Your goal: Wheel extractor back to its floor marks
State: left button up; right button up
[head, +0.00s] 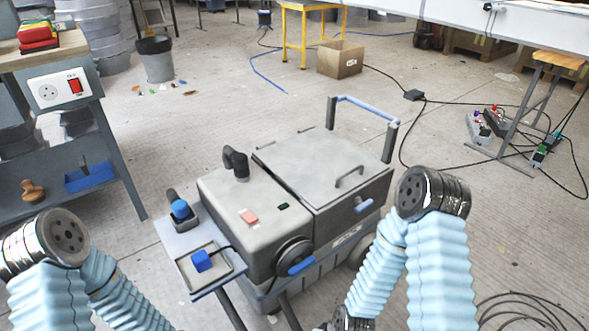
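The extractor (325,165) is a grey wheeled box in the middle of the head view, with a flat lid and a dark hose elbow (237,163) on top. Its push handle (365,108), two dark posts with a blue bar, stands at the far side. A dark wheel (360,250) shows low on its right. I make out no floor marks for it. My arms, in light blue sleeves, rise on both sides of the extractor and bend back down. Both grippers are outside the picture, so I see nothing of their fingers.
A small tray stand (205,262) with blue-topped items is close to the extractor's left. A workbench (75,140) stands left. A grey bin (156,60) and a cardboard box (340,60) are behind. Black cables (402,130) lie on the right floor; coiled cable (525,310) lies bottom right.

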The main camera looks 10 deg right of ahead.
aim_at(337, 233)
jog(key=i+l+u, duration=0.25)
jog(key=l+u, duration=0.2)
jog(key=l, duration=0.5)
jog(key=l+u, duration=0.45)
jog(key=l, duration=0.5)
jog(key=l+u, duration=0.45)
jog(key=l, duration=0.55)
jog(key=k+l, duration=0.1)
jog(key=l, duration=0.55)
jog(key=k+l, duration=0.1)
jog(key=l, duration=1.15)
jog(key=k+j+u, duration=0.1)
jog(key=j+u, duration=0.2)
jog(key=j, duration=0.8)
jog(key=j+u, duration=0.3)
jog(key=j, duration=0.8)
jog(key=l, duration=0.35)
jog(key=i+l, duration=0.15)
jog(key=l, duration=0.25)
